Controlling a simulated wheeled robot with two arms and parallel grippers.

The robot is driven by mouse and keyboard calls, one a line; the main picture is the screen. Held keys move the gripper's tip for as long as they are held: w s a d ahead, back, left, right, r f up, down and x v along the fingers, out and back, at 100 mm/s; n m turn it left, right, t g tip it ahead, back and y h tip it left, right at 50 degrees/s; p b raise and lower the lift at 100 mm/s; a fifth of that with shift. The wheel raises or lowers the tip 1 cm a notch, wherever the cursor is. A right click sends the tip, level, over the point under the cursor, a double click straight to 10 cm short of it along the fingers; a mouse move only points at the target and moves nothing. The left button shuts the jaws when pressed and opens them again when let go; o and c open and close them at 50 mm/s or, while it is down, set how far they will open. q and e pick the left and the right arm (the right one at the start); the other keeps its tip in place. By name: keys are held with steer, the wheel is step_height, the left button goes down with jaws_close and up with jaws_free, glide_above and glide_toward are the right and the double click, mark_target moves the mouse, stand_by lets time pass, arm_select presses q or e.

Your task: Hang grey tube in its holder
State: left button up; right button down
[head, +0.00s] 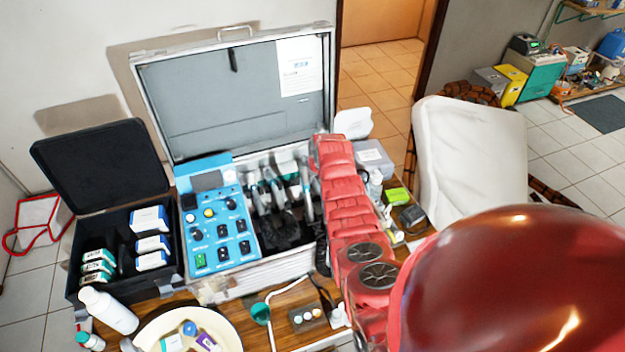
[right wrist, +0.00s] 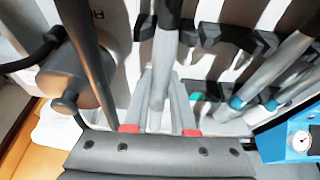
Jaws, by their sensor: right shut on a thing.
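In the right wrist view, my right gripper (right wrist: 161,88) is shut on the grey tube (right wrist: 160,78), with a finger on each side. The tube's dark upper part lies between two black holder prongs (right wrist: 189,34). I cannot tell whether it rests in the holder or is just in front of it. In the head view, my red right arm reaches over the right side of the open case (head: 262,282) and hides most of the tube and gripper. My left gripper is out of view.
Other grey handpieces with teal bands (right wrist: 237,102) hang in black holders to the right. A blue control panel (head: 215,215) fills the case's left side. A dark cylinder (right wrist: 75,75) is close on the left in the wrist view. Bottles and a bowl (head: 225,325) crowd the table front.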

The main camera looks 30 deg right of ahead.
steer(key=shift+r+p, duration=0.6)
steer(key=shift+r, duration=2.4)
